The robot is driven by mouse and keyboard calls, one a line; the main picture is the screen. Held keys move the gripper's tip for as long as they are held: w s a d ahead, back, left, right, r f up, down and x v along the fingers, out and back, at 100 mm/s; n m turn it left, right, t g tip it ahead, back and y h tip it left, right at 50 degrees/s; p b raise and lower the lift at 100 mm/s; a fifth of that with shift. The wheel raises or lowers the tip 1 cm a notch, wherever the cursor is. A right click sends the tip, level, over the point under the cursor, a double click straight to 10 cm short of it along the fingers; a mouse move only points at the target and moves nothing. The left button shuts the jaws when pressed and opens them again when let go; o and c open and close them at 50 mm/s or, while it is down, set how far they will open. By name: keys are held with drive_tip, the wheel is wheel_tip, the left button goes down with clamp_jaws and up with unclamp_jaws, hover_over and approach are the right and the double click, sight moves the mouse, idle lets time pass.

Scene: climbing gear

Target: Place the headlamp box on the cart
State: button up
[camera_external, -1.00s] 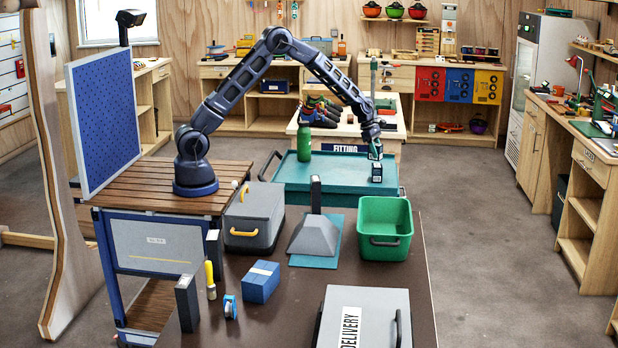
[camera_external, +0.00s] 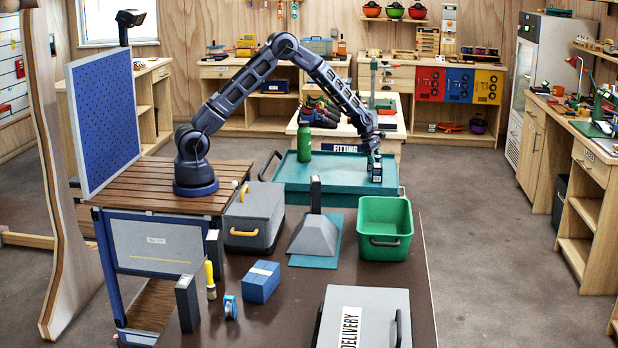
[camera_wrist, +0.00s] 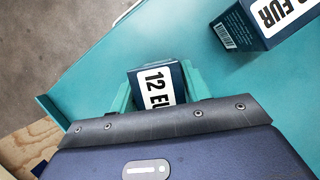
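My gripper (camera_external: 374,158) is over the right part of the teal cart (camera_external: 300,178). In the wrist view, a small dark blue box (camera_wrist: 150,72) with a white "12 EUR" label sits between the teal fingers (camera_wrist: 160,95) of my gripper. The fingers lie along both its sides and appear shut on it. Its product name is not readable, so I cannot confirm that it is the headlamp box. A dark blue box (camera_external: 376,174) shows at the gripper in the outside view. Whether the held box touches the cart is unclear.
In the wrist view, another dark box (camera_wrist: 240,35) with a price label and barcode stands to the right. A green bottle (camera_external: 304,142) stands on the cart's left. A green bin (camera_external: 384,215) and grey hood shape (camera_external: 315,236) are in front. The cart's middle is clear.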

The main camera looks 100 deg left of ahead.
drive_tip(key=shift+o, duration=1.3)
drive_tip(key=shift+r, duration=0.15)
drive_tip(key=v, duration=1.2)
drive_tip(key=s+d+r+m, duration=1.5)
drive_tip(key=s+d+r, duration=0.3)
drive_tip(key=d+r, duration=0.35)
drive_tip(key=s+d+m, duration=0.3)
drive_tip(key=s+m, duration=0.2)
drive_tip(key=s, duration=0.4)
drive_tip(key=s+d+m+y, duration=0.1)
drive_tip(key=s+d+m, duration=0.3)
drive_tip(key=s, duration=0.6)
drive_tip(key=s+d+m, duration=0.3)
drive_tip(key=s+m, duration=0.4)
drive_tip(key=s, duration=0.3)
drive_tip(key=shift+s+d+r+m+y, duration=0.2)
drive_tip(key=shift+d+r+m+y, duration=0.1)
drive_tip(key=shift+r+y, duration=0.15)
